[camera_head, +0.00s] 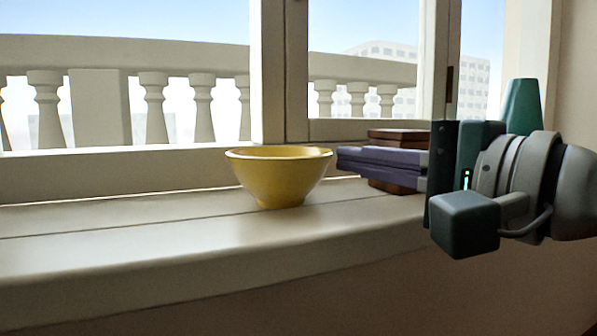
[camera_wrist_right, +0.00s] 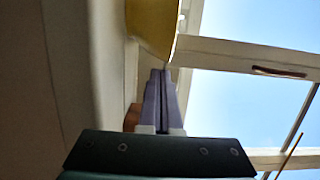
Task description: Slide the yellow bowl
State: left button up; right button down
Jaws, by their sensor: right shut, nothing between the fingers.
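The yellow bowl (camera_head: 280,178) stands upright on the pale window sill, and its inside is mostly hidden by its rim. In the right wrist view, part of the bowl (camera_wrist_right: 152,25) shows at the top, beyond my fingertips. My right gripper (camera_head: 342,158) comes in from the right with its purple fingers shut together and empty. Its tips are at the bowl's right side, close to the rim; I cannot tell whether they touch. In the right wrist view, the shut fingers (camera_wrist_right: 161,76) point at the bowl. My left gripper is not in view.
The sill (camera_head: 120,240) is clear left of the bowl, with a front edge below. Brown stacked objects (camera_head: 399,134), perhaps books, stand behind my right fingers. The window frame (camera_head: 285,75) rises behind the bowl.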

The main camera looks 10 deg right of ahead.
jog(key=shift+w+a, duration=0.2)
jog(key=shift+w, duration=0.2)
jog(key=shift+r, duration=0.1)
